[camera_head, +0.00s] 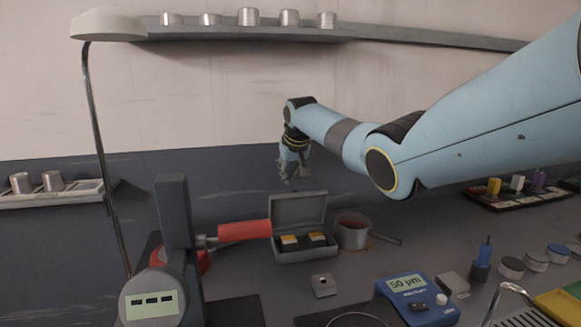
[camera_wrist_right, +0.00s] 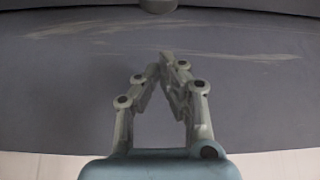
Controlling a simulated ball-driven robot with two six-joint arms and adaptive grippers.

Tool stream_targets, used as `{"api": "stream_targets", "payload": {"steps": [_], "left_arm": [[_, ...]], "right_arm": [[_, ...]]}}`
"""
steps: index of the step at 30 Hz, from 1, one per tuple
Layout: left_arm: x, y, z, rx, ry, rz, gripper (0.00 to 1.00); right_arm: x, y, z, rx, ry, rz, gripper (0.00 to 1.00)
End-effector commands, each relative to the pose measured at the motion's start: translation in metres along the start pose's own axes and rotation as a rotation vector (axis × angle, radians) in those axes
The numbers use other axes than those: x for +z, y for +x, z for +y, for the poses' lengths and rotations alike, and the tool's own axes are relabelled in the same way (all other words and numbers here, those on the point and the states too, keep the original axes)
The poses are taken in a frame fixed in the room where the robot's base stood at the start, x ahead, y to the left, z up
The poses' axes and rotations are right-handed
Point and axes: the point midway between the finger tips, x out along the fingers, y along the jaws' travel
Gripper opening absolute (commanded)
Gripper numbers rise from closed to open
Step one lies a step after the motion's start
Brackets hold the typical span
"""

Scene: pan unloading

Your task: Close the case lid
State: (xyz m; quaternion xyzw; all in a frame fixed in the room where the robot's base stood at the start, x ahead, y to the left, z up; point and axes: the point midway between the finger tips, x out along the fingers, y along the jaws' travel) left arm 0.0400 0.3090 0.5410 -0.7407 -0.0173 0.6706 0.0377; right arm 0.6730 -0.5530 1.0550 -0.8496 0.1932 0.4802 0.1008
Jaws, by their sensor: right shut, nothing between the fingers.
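The grey case (camera_head: 305,254) stands on the bench with its lid (camera_head: 298,208) raised upright at the back. Two small dark blocks with yellow-orange and white tops (camera_head: 289,241) sit inside it. My right gripper (camera_head: 287,181) hangs above and behind the lid's top edge, apart from it as far as I can tell. In the right wrist view my right gripper (camera_wrist_right: 168,62) is shut and empty, its fingertips together before a dark wall. The case is not in that view. My left gripper is not in view.
A small metal block (camera_head: 323,285) and a blue gauge (camera_head: 415,298) lie in front. A shelf (camera_head: 250,34) crosses the wall above.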

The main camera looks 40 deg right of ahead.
Motion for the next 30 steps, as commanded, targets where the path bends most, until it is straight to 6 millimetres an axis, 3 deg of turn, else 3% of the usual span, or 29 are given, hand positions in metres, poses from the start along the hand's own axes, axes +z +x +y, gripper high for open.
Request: {"api": "stream_targets", "payload": {"steps": [13,30], "left_arm": [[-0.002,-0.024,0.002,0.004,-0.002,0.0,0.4],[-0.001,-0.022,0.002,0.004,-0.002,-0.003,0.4]], "right_arm": [[0.035,-0.014,0.0,0.0,0.0,0.001,0.0],[0.036,-0.013,-0.002,0.001,-0.001,0.019,0.0]]}}
